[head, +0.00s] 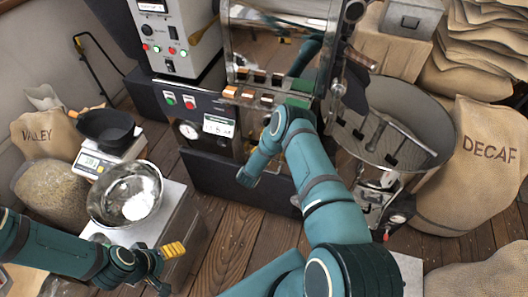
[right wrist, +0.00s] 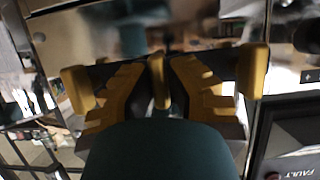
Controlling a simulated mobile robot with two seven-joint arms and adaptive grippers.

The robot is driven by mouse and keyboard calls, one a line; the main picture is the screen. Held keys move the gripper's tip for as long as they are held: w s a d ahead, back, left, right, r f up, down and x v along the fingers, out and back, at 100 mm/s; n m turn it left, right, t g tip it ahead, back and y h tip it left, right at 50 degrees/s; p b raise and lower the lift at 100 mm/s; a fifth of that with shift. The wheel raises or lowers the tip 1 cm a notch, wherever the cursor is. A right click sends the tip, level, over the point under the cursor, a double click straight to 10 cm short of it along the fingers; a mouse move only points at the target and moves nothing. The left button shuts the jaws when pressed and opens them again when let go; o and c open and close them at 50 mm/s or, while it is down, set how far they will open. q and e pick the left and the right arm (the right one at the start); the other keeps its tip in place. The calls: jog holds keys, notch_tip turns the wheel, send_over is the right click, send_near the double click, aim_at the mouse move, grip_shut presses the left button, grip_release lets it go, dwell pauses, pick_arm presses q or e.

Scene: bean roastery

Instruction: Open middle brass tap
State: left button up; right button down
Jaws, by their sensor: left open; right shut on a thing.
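In the right wrist view, three upright brass-yellow pieces stand in a row: a left one (right wrist: 78,88), a middle one (right wrist: 158,82) and a right one (right wrist: 253,72). They look like the taps. My right gripper (right wrist: 158,68) has its stepped yellow fingers closed in on both sides of the middle tap. How far the tap is turned cannot be told. In the head view my right arm hides this gripper and the taps. My left gripper (head: 173,249), with yellow fingers, is open and empty at the lower left, below the steel bowl (head: 128,194).
The steel machine (head: 278,52) stands ahead, with copper-coloured blocks (head: 247,94) along its front. A round cooling bin (head: 430,115) is at its right. A scale with a black pan (head: 106,126), the bowl and a sack (head: 48,140) are at left. Wooden floor (head: 228,228) shows between.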

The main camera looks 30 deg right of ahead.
jog(key=c, duration=1)
grip_release()
jog(key=v, duration=1.2)
jog(key=shift+w, duration=0.1)
jog(key=s+a+r+n+g+y, duration=0.1)
jog(key=s+a+r+n+y, duration=0.1)
jog(key=a+y, duration=0.35)
jog(key=s+a+r+n+y, duration=0.1)
jog(key=s+a+n+y, duration=0.1)
jog(key=a+y, duration=0.3)
jog(key=s+a+r+n+g+y, duration=0.1)
jog(key=s+a+r+g, duration=0.1)
jog(key=s, duration=0.3)
jog(key=s+a+r+n+g+y, duration=0.1)
jog(key=s+a+g, duration=0.1)
jog(key=s, duration=0.3)
jog(key=s+a+r+n+g+y, duration=0.1)
jog(key=s+a+r+n+g, duration=0.1)
jog(key=s+a, duration=0.2)
jog(key=shift+s+a+r+y, duration=0.1)
jog(key=shift+s+r+y, duration=0.1)
jog(key=shift+s, duration=0.2)
jog(key=shift+s+a+r+y, duration=0.1)
jog(key=shift+s+a+y, duration=0.05)
jog(key=shift+s, duration=0.25)
